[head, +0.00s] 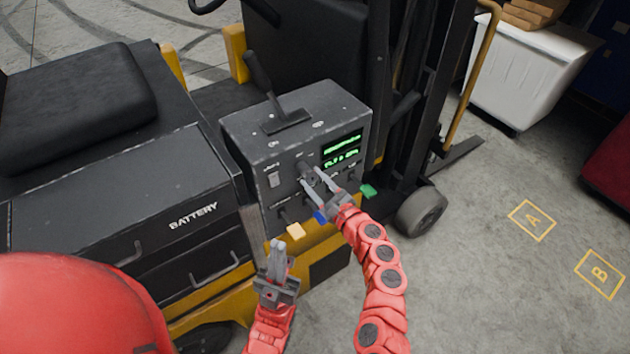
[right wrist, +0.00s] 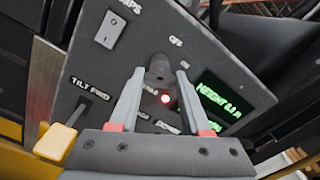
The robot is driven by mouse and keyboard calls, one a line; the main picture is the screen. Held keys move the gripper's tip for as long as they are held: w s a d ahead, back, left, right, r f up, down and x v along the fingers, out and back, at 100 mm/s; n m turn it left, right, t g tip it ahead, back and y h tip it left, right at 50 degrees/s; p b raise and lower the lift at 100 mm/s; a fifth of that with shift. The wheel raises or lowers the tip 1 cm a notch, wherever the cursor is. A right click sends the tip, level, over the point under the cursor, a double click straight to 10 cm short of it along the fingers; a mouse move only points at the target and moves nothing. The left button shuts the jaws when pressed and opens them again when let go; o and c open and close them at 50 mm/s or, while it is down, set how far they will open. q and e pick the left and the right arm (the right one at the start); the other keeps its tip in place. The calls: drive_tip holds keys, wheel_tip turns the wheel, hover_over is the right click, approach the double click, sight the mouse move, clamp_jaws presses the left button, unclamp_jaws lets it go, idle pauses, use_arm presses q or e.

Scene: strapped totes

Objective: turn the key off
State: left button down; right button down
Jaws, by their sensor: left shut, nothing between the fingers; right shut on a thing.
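The dark key (head: 303,167) is on the front of the grey control box (head: 290,130) on the forklift. In the right wrist view the key (right wrist: 158,69) sits near the "OFF" and "ON" labels; which label it points to is unclear. My right gripper (head: 313,178) is at the panel, shut on the key, with one finger on each side of it. A small red light (right wrist: 165,99) glows just below the key. The green display (right wrist: 222,98) beside it is lit. My left gripper (head: 277,246) is shut and empty, below and left of the box.
Yellow (head: 295,231), blue (head: 320,216) and green (head: 368,191) lever ends stick out under the panel. A white rocker switch (head: 273,179) is left of the key. A black lever (head: 262,78) stands on the box. The floor right of the forklift is clear around marks A and B.

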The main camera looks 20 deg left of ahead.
drive_tip(key=n+b, duration=0.6)
drive_tip(key=b, duration=0.1)
drive_tip(key=n+b, duration=0.3)
drive_tip(key=shift+f+b, duration=0.3)
drive_tip(key=shift+f, duration=0.05)
drive_tip(key=shift+r+n+b, duration=0.25)
drive_tip(key=shift+n+b, duration=1.25)
drive_tip(key=shift+c, duration=1.8)
unclamp_jaws()
